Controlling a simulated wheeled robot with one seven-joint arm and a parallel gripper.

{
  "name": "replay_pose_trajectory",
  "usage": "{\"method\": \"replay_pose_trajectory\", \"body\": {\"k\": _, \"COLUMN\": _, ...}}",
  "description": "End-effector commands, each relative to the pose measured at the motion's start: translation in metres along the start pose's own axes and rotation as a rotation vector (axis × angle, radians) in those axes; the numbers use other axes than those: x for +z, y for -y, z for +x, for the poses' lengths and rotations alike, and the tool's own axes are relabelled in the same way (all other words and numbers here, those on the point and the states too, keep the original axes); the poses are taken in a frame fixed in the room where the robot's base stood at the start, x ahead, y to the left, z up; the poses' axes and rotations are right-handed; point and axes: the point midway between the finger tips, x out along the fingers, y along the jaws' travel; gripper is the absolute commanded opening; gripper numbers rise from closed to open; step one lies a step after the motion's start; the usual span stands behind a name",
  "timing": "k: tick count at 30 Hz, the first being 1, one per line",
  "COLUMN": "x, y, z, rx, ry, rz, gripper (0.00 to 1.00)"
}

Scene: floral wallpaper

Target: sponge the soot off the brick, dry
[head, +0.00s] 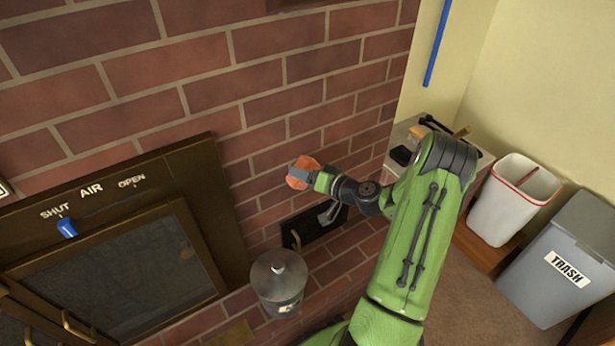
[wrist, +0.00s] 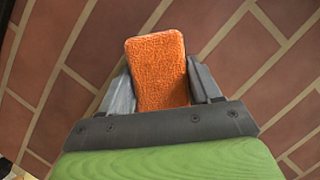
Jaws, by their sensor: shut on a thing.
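My gripper (wrist: 160,92) is shut on an orange sponge (wrist: 157,62), with one grey finger on each side of it. In the head view the sponge (head: 301,172) is at the end of my green arm, in front of the red brick wall (head: 290,105). The sponge looks close to the brick; I cannot tell whether it touches. No clear soot patch shows on the brick that I can see; the part behind the sponge and gripper is hidden.
A stove door (head: 115,265) with an air slider is at the left. A lidded metal can (head: 278,282) stands below the sponge, near a dark wall opening (head: 318,226). A white bin (head: 512,205) and a grey trash bin (head: 565,258) stand at the right.

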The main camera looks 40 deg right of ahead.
Motion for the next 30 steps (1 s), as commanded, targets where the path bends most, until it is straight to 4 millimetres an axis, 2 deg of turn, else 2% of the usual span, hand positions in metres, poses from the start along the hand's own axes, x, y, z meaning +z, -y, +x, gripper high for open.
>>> {"method": "replay_pose_trajectory", "body": {"k": 16, "x": -0.004, "y": 0.0, "z": 0.009, "rx": 0.0, "ry": 0.0, "rz": 0.0, "gripper": 0.38}}
{"method": "replay_pose_trajectory", "body": {"k": 30, "x": -0.027, "y": -0.03, "z": -0.003, "rx": 0.0, "ry": -0.001, "rz": 0.0, "gripper": 0.38}}
